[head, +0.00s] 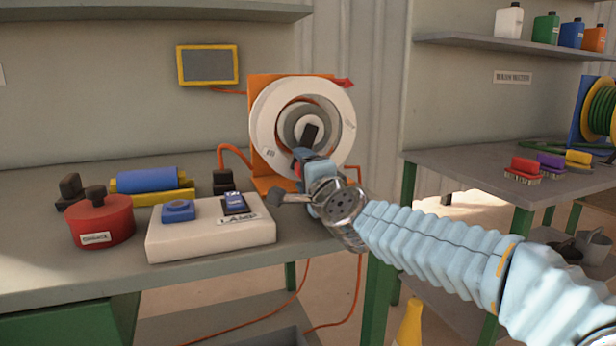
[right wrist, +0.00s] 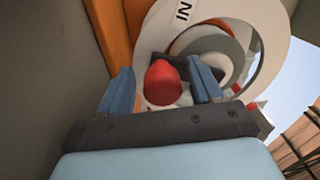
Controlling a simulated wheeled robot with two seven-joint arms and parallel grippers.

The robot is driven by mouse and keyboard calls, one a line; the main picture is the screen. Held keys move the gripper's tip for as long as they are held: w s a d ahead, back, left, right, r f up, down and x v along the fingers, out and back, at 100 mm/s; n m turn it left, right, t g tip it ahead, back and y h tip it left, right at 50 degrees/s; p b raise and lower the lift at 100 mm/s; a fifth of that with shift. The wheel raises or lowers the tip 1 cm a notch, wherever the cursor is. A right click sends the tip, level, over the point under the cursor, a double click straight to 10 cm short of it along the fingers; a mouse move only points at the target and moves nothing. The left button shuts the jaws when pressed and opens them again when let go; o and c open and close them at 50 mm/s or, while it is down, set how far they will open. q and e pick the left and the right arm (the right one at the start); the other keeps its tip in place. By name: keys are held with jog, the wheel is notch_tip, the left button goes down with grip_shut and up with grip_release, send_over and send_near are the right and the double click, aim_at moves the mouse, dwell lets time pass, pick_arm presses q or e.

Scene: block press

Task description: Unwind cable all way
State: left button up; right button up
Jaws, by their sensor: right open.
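The cable reel (head: 260,120) is a white ring with a grey hub on an orange stand at the back of the left bench. A dark handle (head: 310,133) sticks out at its hub. Orange cable (head: 234,151) loops from the stand's left side, and more hangs below the bench. My right gripper (head: 308,158) is in front of the reel's lower part. In the right wrist view its two blue fingers (right wrist: 162,88) are apart, with a red rounded knob (right wrist: 163,83) between them. I cannot tell whether they touch it. My left gripper is not in view.
A white box labelled LAMP (head: 212,240) with blue switches, a red round pot (head: 102,222) and a blue roll (head: 147,180) stand on the bench left of my arm. A yellow-framed panel (head: 207,65) hangs behind. Another bench (head: 480,168) with brushes stands right.

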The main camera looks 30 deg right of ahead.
jog(key=v, duration=1.3)
jog(key=shift+s+a+f, duration=0.1)
jog(key=shift+s+f, duration=0.05)
jog(key=shift+s, duration=0.2)
jog(key=shift+c, duration=0.4)
jog(key=shift+m, duration=0.3)
jog(key=shift+c, duration=1)
jog(key=m, duration=0.5)
jog(key=shift+d+y, duration=0.3)
jog(key=shift+d, duration=0.1)
jog(key=m, duration=0.4)
jog(key=shift+d+r, duration=0.15)
jog(key=shift+r, duration=0.25)
jog(key=shift+w+m+y, duration=0.25)
jog(key=shift+m+y, duration=0.05)
jog(key=w, duration=0.4)
jog(key=w+d+b, duration=0.1)
jog(key=w, duration=0.3)
jog(key=w+d, duration=0.1)
jog(key=w, duration=0.4)
jog(key=shift+d+b, duration=0.25)
jog(key=shift+b, duration=0.15)
jog(key=shift+c, duration=0.3)
grip_shut()
